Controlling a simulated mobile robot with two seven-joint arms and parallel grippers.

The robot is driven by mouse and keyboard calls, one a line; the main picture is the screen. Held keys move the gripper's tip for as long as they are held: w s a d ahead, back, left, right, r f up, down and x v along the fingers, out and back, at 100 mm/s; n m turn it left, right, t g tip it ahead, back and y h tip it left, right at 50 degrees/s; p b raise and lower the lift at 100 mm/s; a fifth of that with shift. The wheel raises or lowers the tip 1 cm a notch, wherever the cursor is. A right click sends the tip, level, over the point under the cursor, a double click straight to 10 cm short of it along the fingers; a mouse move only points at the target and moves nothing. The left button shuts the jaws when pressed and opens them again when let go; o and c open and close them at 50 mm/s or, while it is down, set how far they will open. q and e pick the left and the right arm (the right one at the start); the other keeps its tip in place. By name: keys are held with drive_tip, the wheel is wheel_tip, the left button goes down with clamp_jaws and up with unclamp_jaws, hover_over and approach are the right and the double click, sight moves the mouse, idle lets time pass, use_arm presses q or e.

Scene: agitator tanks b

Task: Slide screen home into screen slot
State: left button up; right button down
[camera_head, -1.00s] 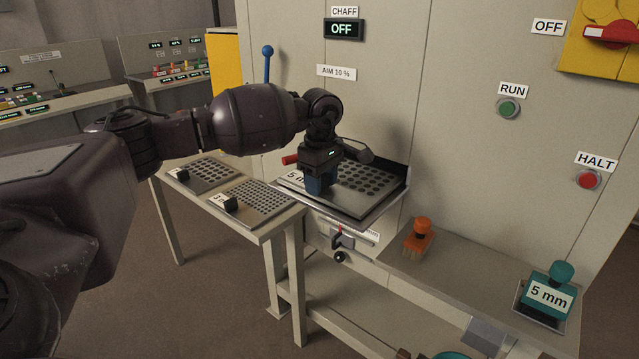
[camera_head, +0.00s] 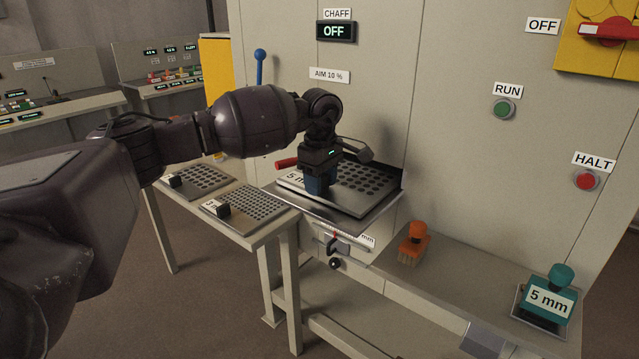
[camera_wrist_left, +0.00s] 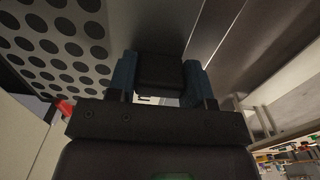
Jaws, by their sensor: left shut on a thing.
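The 5 mm screen (camera_head: 364,184), a flat metal plate with large round holes, lies in the screen slot (camera_head: 377,213) at the front of the grey machine. My left gripper (camera_head: 318,188) comes down from above at the screen's near left side. In the left wrist view its blue fingers (camera_wrist_left: 160,80) are shut on the screen's dark block handle (camera_wrist_left: 158,72), and the holed plate (camera_wrist_left: 62,45) shows beside it. The fingers and wrist hide the handle in the head view. I cannot tell how deep the screen sits. My right gripper does not show.
Two other holed screens (camera_head: 256,203) (camera_head: 202,181) lie on the side table (camera_head: 262,236). An orange brush (camera_head: 413,247) and a teal 5 mm block (camera_head: 546,297) stand on the right ledge.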

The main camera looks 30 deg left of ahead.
sight(346, 175)
use_arm(q)
drive_tip(key=shift+w+b, duration=0.3)
drive_tip(key=shift+w, duration=0.25)
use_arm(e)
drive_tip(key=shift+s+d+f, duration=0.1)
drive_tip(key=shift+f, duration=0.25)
use_arm(q)
drive_tip(key=shift+w+d, duration=0.1)
drive_tip(key=shift+w, duration=0.3)
drive_tip(key=shift+w+b, duration=0.8)
drive_tip(key=shift+w, duration=0.15)
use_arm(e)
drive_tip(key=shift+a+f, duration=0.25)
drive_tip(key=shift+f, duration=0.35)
use_arm(q)
drive_tip(key=shift+w+d+b, duration=0.1)
drive_tip(key=shift+w+b, duration=0.2)
drive_tip(key=shift+w, duration=0.2)
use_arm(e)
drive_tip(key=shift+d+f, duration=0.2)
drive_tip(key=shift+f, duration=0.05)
use_arm(q)
drive_tip(key=shift+w, duration=0.4)
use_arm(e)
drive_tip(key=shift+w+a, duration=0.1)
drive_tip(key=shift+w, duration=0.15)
